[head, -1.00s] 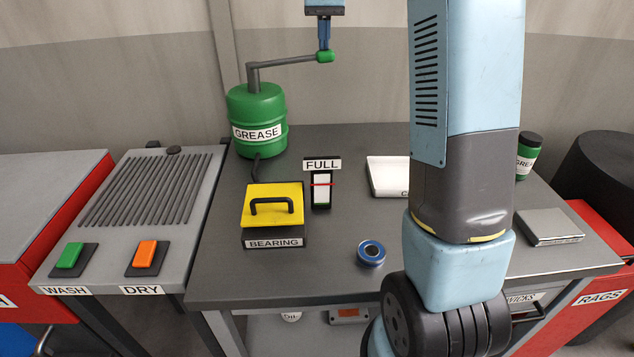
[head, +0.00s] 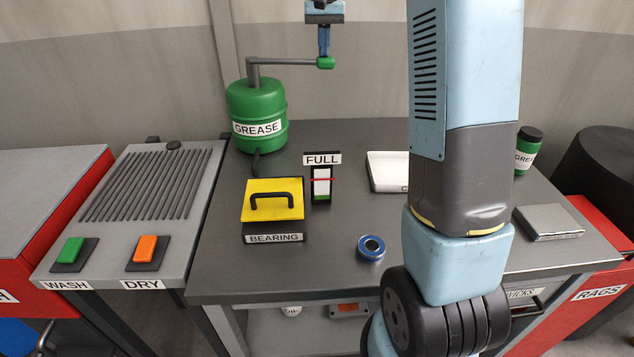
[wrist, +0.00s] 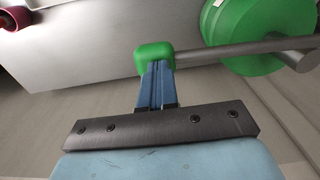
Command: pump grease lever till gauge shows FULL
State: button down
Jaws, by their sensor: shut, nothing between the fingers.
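A green grease drum (head: 257,112) labelled GREASE stands at the back left of the table. Its grey lever (head: 287,62) runs right from the top post to a green end knob (head: 325,63). My gripper (head: 324,54) is shut, pointing down, with its blue fingertips at the top of the knob. In the wrist view the fingers (wrist: 157,84) meet the green knob (wrist: 154,56). The gauge (head: 321,186) under the FULL sign (head: 321,158) shows a small green band at its bottom, below the red line; the rest of its window is white.
A yellow-lidded BEARING box (head: 272,200) stands left of the gauge. A blue ring bearing (head: 371,247) lies in front, and a white tray (head: 385,172) is to the right. My arm crosses the right side of the table.

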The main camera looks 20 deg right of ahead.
jog(key=shift+f, duration=1.5)
jog(key=shift+r, duration=4.95)
jog(key=shift+f, duration=0.2)
jog(key=shift+r, duration=0.2)
dwell(0.6)
jog(key=shift+f, duration=0.1)
dwell(0.5)
